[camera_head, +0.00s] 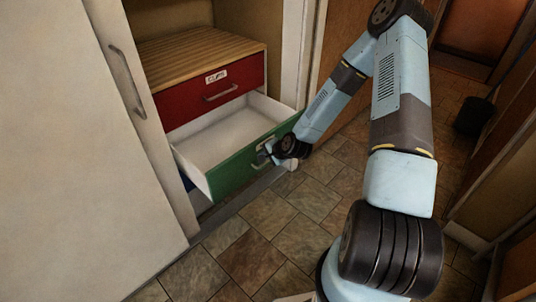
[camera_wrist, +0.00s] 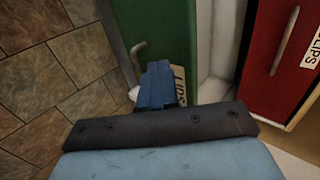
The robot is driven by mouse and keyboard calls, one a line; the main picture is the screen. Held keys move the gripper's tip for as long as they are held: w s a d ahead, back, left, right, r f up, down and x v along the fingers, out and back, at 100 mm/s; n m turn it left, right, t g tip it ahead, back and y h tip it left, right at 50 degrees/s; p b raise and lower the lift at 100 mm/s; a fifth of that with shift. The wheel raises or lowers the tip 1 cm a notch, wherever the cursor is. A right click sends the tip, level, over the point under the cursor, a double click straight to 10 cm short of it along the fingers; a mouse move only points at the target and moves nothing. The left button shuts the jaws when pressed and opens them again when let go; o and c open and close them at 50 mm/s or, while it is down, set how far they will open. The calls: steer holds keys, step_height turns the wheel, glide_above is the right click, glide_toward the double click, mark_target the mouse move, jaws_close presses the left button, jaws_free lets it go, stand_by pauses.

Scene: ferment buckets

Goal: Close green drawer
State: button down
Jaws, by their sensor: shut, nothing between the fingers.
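The green drawer (camera_head: 238,172) is pulled out of a wooden cabinet, and its white inside (camera_head: 222,138) looks empty. Its green front also shows in the wrist view (camera_wrist: 165,28), with a metal handle (camera_wrist: 137,50) and a pale label (camera_wrist: 179,84) partly covered by my fingers. My gripper (camera_head: 268,153) is at the drawer's front, by the handle. In the wrist view my gripper (camera_wrist: 159,68) has its blue fingers together with nothing between them, over the green front. I cannot tell whether they touch it.
A red drawer (camera_head: 212,96) labelled "CLIPS" is shut above the green one. A large pale door (camera_head: 75,160) with a long handle stands at the left. Brown tiled floor (camera_head: 285,235) lies open in front. A dark bin (camera_head: 473,116) stands at the far right.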

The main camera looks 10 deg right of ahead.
mark_target(249, 152)
steer(key=shift+w+a+f, duration=0.3)
steer(key=shift+w+a, duration=0.3)
steer(key=shift+w, duration=0.2)
steer(key=shift+w+a+f, duration=0.35)
steer(key=shift+w+a, duration=0.25)
steer(key=shift+w, duration=0.25)
steer(key=shift+w+a+f, duration=0.3)
steer(key=shift+w+a, duration=0.3)
steer(key=shift+w, duration=0.2)
